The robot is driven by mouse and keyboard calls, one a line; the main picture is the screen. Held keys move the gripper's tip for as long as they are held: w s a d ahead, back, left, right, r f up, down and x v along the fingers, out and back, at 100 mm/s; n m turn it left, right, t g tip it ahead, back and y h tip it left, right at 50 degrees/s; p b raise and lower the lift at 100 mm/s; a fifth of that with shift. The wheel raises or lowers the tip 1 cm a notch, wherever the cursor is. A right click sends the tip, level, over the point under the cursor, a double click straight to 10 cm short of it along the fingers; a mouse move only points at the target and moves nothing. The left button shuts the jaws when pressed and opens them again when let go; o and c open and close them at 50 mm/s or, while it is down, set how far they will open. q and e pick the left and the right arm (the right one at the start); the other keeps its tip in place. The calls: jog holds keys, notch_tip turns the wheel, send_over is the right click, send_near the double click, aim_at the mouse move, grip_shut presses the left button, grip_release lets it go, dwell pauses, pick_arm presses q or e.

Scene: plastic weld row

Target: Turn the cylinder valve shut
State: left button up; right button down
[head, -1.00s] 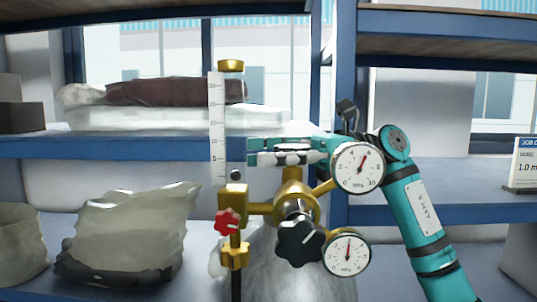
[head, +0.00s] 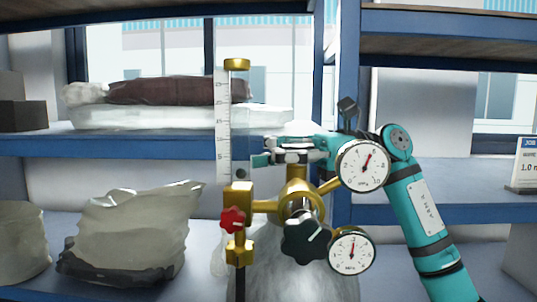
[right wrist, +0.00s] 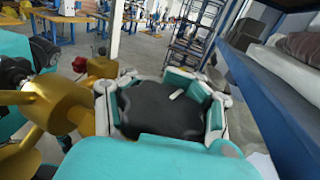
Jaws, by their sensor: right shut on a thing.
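The gas cylinder (head: 285,272) stands upright, grey, with a brass valve and regulator (head: 296,200) on top. The valve's black handwheel (right wrist: 160,108) has a white mark and sits between the fingers of my right gripper in the right wrist view. My right gripper (head: 285,152), teal and grey, is shut around that wheel from above. In the head view its fingers mostly hide the wheel. Two dials, the upper gauge (head: 362,166) and the lower gauge (head: 351,250), face me beside a black star knob (head: 304,239). My left gripper is not in view.
A flow tube (head: 223,125) with a red knob (head: 232,219) rises left of the valve, close to my fingers. Blue shelves (head: 100,146) behind hold bags, including a translucent bag (head: 135,225). A sign (head: 527,165) stands at right.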

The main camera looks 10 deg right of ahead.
jog(key=m+t+b, duration=0.1)
jog(key=t, duration=0.1)
jog(key=w+m+t+b, duration=0.1)
jog(key=t, duration=0.1)
jog(key=shift+d+m, duration=0.2)
jog(key=shift+m, duration=0.2)
jog(key=m+t+h+b, duration=0.1)
jog(key=t, duration=0.1)
jog(key=w+m+t+h+b, duration=0.1)
jog(key=m+t, duration=0.1)
jog(key=t, duration=0.1)
jog(key=shift+d, duration=0.15)
jog(key=shift+w+d+m+t+h+b, duration=0.15)
jog(key=shift+w+m+t+h+b, duration=0.15)
jog(key=shift+m+t+h, duration=0.55)
jog(key=shift+w+d+m+t+h+b, duration=0.1)
jog(key=shift+w+m+t+h+b, duration=0.2)
jog(key=shift+m+t, duration=0.55)
jog(key=shift+t, duration=0.3)
jog(key=c, duration=1.7)
grip_release()
jog(key=o, duration=0.7)
jog(key=shift+s+d, duration=0.3)
jog(key=shift+d, duration=0.05)
jog(key=shift+o, duration=1)
jog(key=shift+w+a, duration=0.15)
jog(key=shift+a, duration=0.05)
